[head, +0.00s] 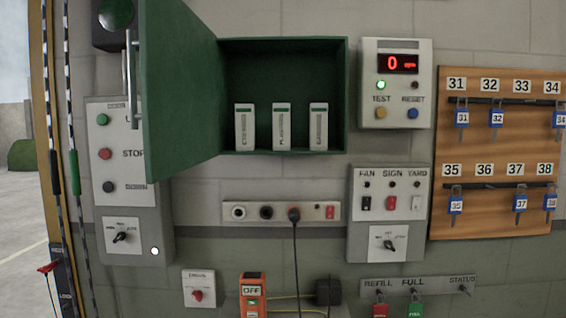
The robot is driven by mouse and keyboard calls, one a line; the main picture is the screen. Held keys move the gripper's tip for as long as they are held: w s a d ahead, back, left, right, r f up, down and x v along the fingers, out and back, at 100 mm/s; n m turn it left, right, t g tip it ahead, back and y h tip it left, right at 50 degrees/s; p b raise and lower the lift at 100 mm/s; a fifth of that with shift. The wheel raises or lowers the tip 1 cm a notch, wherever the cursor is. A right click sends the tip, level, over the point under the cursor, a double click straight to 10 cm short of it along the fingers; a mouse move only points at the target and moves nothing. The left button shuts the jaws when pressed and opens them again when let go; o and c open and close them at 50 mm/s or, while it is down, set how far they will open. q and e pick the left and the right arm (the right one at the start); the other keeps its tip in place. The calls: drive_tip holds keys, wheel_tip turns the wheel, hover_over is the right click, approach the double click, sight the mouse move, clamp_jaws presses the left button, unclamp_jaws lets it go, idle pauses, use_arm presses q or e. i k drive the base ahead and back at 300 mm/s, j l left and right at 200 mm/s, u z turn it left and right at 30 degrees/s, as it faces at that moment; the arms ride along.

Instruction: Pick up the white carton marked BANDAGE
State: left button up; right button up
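Three white cartons with green tops stand upright side by side in an open green wall cabinet (280,85). They are the left carton (244,128), the middle carton (283,128) and the right carton (319,128). Each has small lettering running up its front. The lettering is too small to read surely, so I cannot tell for certain which is marked BANDAGE. The middle one seems to begin with PL. Neither of my grippers is in view.
The cabinet's green door (180,90) stands open to the left. A gas-type display box (396,85) is right of the cabinet, and a key board (497,150) is farther right. A socket strip (280,213) with a plugged-in cord is below. A button panel (128,180) is left.

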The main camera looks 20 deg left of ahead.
sight(318, 112)
drive_tip(key=j, duration=1.75)
drive_tip(key=i+l, duration=0.1)
drive_tip(key=l, duration=0.55)
drive_tip(key=u, duration=0.05)
